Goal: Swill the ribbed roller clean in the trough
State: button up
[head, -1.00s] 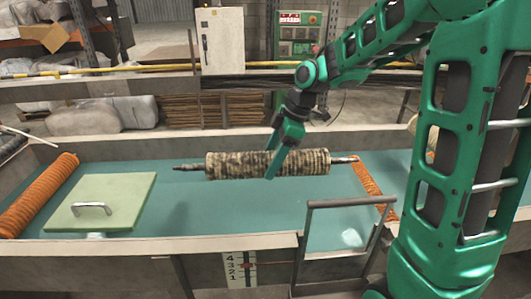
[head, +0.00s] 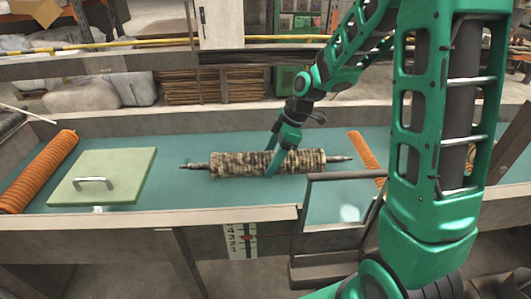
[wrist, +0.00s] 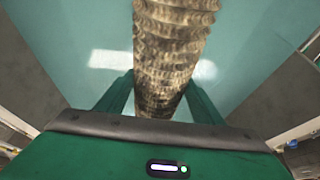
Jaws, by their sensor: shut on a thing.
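The ribbed roller (head: 235,164) is pale with dark, dirty-looking ribs and has a thin metal shaft at each end. It lies level over the teal surface inside the long grey trough (head: 180,221) in the head view. My gripper (head: 279,166) reaches down from above and is shut across the roller's middle. In the wrist view the roller (wrist: 172,50) runs up the picture between my two green fingers. I cannot tell whether the roller touches the teal surface.
A pale green lid with a handle (head: 107,176) sits at the trough's left part. An orange ribbed roller (head: 38,172) lies at the far left, another orange ribbed piece (head: 364,150) to the right. A dark frame (head: 340,178) stands at the front edge beside a number scale (head: 241,241).

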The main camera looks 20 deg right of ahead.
jog(key=shift+f, duration=3.95)
jog(key=shift+w, duration=0.1)
jog(key=shift+w+d, duration=0.25)
jog(key=shift+w, duration=0.65)
jog(key=shift+s+a, duration=0.25)
jog(key=shift+s, duration=0.75)
jog(key=shift+s+a, duration=0.25)
jog(key=shift+s, duration=0.7)
jog(key=shift+w+d, duration=0.25)
jog(key=shift+w, duration=0.75)
jog(key=shift+w+d, duration=0.25)
jog(key=shift+w, duration=0.7)
jog(key=shift+s, duration=0.1)
jog(key=shift+s+a, duration=0.25)
jog(key=shift+s, duration=0.7)
jog(key=shift+s+a, duration=0.25)
jog(key=shift+s, duration=0.65)
jog(key=shift+w, duration=0.1)
